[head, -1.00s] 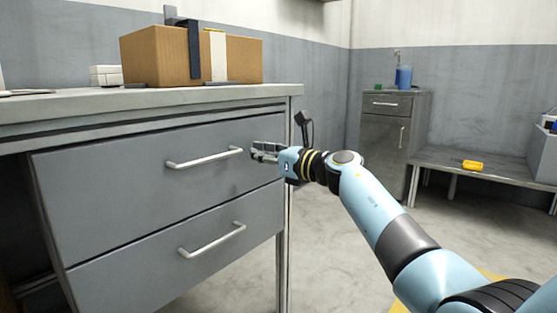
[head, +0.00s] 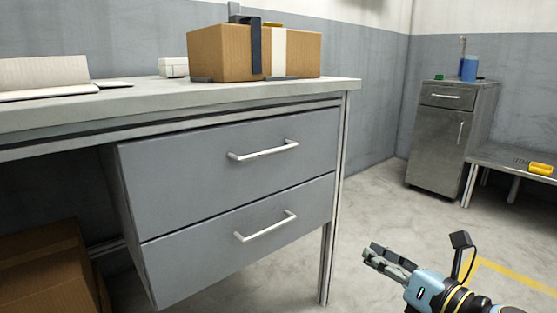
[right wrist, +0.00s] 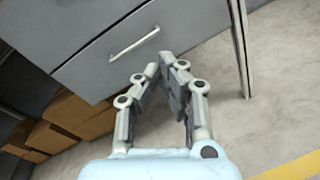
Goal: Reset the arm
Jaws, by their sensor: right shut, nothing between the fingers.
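My right gripper (head: 385,258) is at the lower right in the head view, over the floor to the right of the desk. It is shut and empty, and apart from the drawers. In the right wrist view its fingers (right wrist: 168,62) come together at the tips, with a drawer handle (right wrist: 134,43) beyond them. My left gripper is not in view. The upper drawer (head: 240,170) and the lower drawer (head: 240,240) of the grey desk are both closed.
Another box (head: 45,265) is under the desk. A metal cabinet (head: 435,150) and a low bench (head: 500,160) stand at the back right. Open floor lies between.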

